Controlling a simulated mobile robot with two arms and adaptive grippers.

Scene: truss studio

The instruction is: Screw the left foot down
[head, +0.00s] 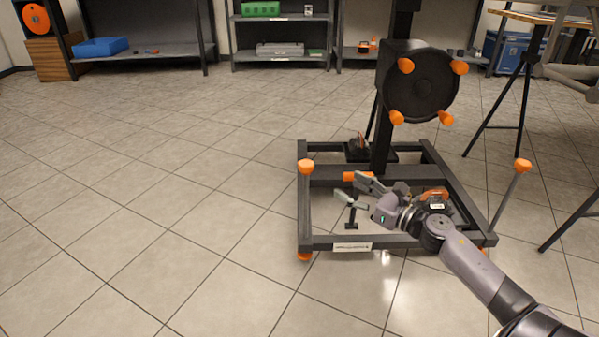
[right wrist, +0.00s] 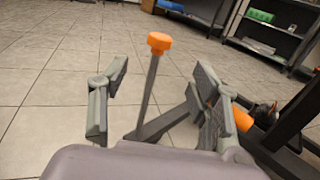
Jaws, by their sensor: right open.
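The left foot is a screw post with an orange knob (head: 306,167) on top, upright at the front left corner of a black base frame (head: 301,205). An orange pad (head: 304,257) shows under that corner. My right gripper (head: 348,186) is open and empty, over the inside of the frame to the right of the post, fingers pointing left toward it. In the right wrist view, the orange knob (right wrist: 159,42) and its grey rod appear between the open fingers (right wrist: 160,80), beyond them and apart from both. My left gripper is not in view.
A black column carries a round black disc (head: 420,85) with several orange knobs. Another orange-topped rod (head: 522,166) stands at the frame's right front. A small black stand (head: 351,215) is close to my gripper. Floor left of the frame is clear; shelves (head: 280,50) line the back.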

